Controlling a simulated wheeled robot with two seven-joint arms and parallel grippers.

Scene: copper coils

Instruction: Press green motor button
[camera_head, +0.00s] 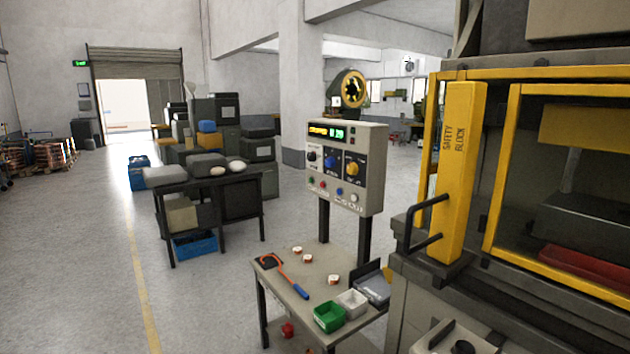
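A beige control panel (372,180) stands on dark posts behind a small work table, in the middle of the head view. It has a lit display (328,132), a blue knob (331,162), a yellow knob (352,169) and a black knob (312,156). A row of small buttons runs along its lower part. A small button at the left end of that row (311,182) looks greenish, but it is too small to be sure or to read its label. Neither of my grippers is in view.
The work table (270,300) holds a green bin (329,317), a white bin (352,303), a blue-handled tool (300,290) and several small round pieces. A press with a yellow safety block (461,175) fills the right side. Open floor (90,250) lies to the left.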

